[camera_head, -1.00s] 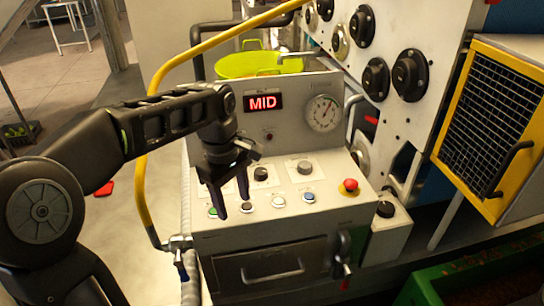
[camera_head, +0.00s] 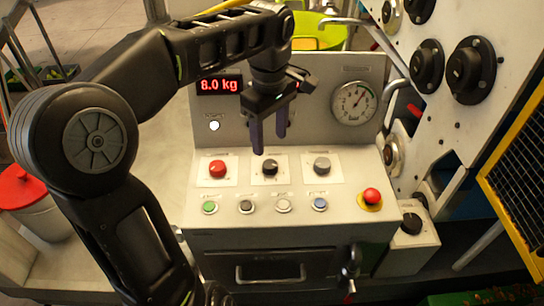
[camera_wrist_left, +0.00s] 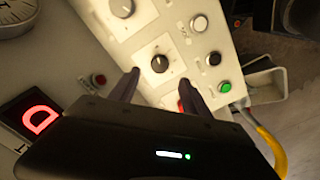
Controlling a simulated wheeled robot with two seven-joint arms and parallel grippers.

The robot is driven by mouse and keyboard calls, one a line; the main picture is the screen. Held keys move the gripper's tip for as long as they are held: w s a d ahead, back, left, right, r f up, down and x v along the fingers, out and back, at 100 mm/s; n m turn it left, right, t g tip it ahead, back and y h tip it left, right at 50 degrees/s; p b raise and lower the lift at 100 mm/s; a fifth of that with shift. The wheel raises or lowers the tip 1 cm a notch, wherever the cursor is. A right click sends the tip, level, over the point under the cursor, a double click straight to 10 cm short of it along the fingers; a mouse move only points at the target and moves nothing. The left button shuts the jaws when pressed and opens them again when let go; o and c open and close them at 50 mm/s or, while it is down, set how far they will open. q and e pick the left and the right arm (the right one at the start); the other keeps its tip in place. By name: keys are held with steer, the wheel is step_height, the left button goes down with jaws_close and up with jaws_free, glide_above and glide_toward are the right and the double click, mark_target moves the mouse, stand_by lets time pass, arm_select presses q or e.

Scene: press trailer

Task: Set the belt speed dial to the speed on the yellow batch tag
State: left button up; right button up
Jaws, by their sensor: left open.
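Three knobs stand in a row on the light control panel: a red one (camera_head: 217,168), a black one (camera_head: 270,167) and a grey one (camera_head: 322,164). Their labels are too small to read, so I cannot tell which is the belt speed dial. My left gripper (camera_head: 270,142) is open and empty, pointing down above the black knob. In the left wrist view, the black knob (camera_wrist_left: 160,63) shows between and just beyond the two fingertips (camera_wrist_left: 158,78). A red display (camera_head: 219,85) reads 8.0 kg. I see no yellow batch tag. My right gripper is not in view.
Several small buttons line the panel front, including a green one (camera_head: 209,207). A red mushroom button (camera_head: 371,196) sits at its right. A round gauge (camera_head: 354,103) is behind. A white machine wall with large black knobs (camera_head: 463,68) rises at right.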

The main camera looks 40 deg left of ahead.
mark_target(270, 164)
arm_select(q)
step_height(270, 164, down, 3)
steer(key=shift+r+b, duration=0.1)
steer(key=shift+b, duration=0.6)
steer(key=shift+f+p, duration=0.6)
steer(key=shift+f, duration=1.9)
steer(key=shift+c, duration=0.6)
jaws_close()
